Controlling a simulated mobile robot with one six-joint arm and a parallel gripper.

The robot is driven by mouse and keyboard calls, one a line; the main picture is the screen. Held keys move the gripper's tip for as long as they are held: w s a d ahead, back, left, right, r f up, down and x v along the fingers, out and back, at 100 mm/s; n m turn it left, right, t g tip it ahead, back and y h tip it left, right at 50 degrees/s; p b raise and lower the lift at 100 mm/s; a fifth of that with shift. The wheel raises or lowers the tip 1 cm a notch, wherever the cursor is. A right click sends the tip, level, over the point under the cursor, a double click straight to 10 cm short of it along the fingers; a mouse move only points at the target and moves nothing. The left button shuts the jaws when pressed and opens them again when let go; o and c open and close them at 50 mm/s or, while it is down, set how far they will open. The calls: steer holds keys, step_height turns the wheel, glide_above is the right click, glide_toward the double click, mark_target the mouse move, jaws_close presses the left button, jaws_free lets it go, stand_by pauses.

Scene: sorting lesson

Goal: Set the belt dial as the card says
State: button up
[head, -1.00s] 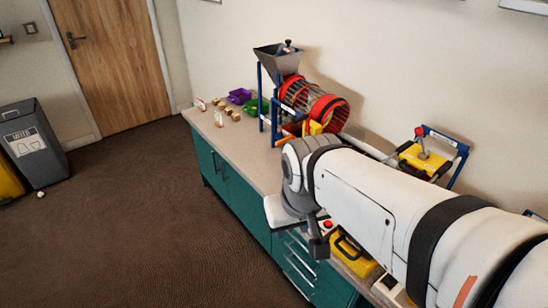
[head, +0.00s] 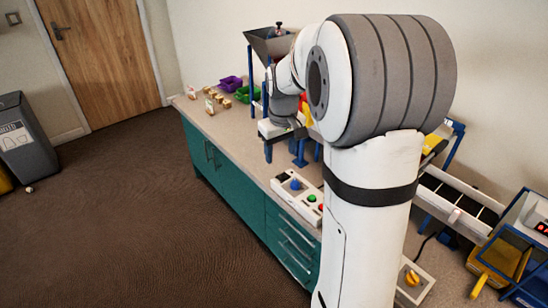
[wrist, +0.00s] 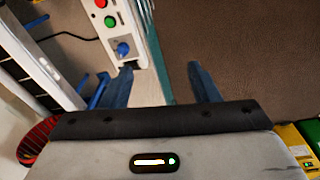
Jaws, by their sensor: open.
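A white control box on the counter carries a blue dial (head: 296,185), a green button and a red button. The dial also shows in the wrist view (wrist: 122,49), just beyond my left-hand finger, with the buttons above it. My gripper (wrist: 165,85) is open and empty, its blue fingers apart over the counter edge and floor.
The conveyor (head: 455,200) lies along the wall, right of my arm. A hopper (head: 270,42) stands behind my gripper; my arm hides much of the drum. Purple (head: 231,83) and green trays sit at the back. The counter's front strip left of the box is clear.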

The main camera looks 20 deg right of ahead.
steer(key=w+d+f+n+b, duration=0.1)
steer(key=w+d+f+b, duration=0.1)
steer(key=w+d+f, duration=0.65)
steer(key=g+b, duration=0.1)
glide_above(295, 181)
steer(key=shift+n, duration=0.4)
step_height(295, 181, down, 10)
steer(key=shift+f, duration=0.5)
step_height(295, 181, down, 7)
steer(key=shift+f, duration=0.2)
steer(key=shift+c, duration=0.4)
steer(key=shift+d, duration=0.1)
steer(key=c, duration=0.9)
